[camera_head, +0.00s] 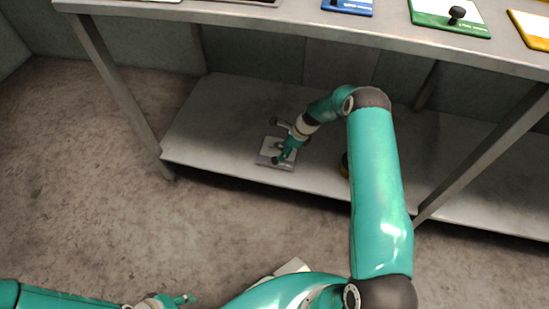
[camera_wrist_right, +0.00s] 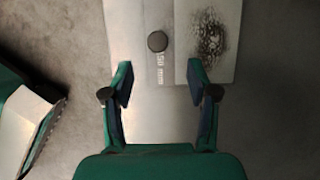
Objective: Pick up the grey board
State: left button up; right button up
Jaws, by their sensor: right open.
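The grey board (camera_head: 266,160) lies flat on the lower shelf under the table. It is a pale plate with a round dark knob (camera_wrist_right: 157,41), a printed label and a dark speckled picture panel (camera_wrist_right: 210,40), seen in the right wrist view. My right gripper (camera_head: 281,157) is over the board in the head view and hides part of it. In the wrist view its two fingers (camera_wrist_right: 159,80) are apart with nothing between them, and the knob appears just ahead of the tips. My left gripper (camera_head: 184,300) is low in the head view, away from the board; its jaws are too small to judge.
The upper table holds a blue board (camera_head: 347,6), a green board (camera_head: 450,17) and a yellow board (camera_head: 532,30). The lower shelf (camera_head: 205,130) is bare left of the grey board. A dark and yellow object (camera_head: 345,165) sits to the right, partly behind my arm.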

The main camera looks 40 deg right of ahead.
aim_at(275, 159)
jog(key=x, duration=0.3)
jog(key=shift+b, duration=0.3)
jog(key=shift+a+b+x, duration=0.15)
jog(key=shift+b+x, duration=0.5)
jog(key=shift+x, duration=0.65)
jog(key=shift+a+b+x, duration=0.15)
jog(key=shift+b+x, duration=0.5)
jog(key=shift+x, duration=0.7)
jog(key=shift+r, duration=0.15)
jog(key=shift+c, duration=0.2)
grip_shut()
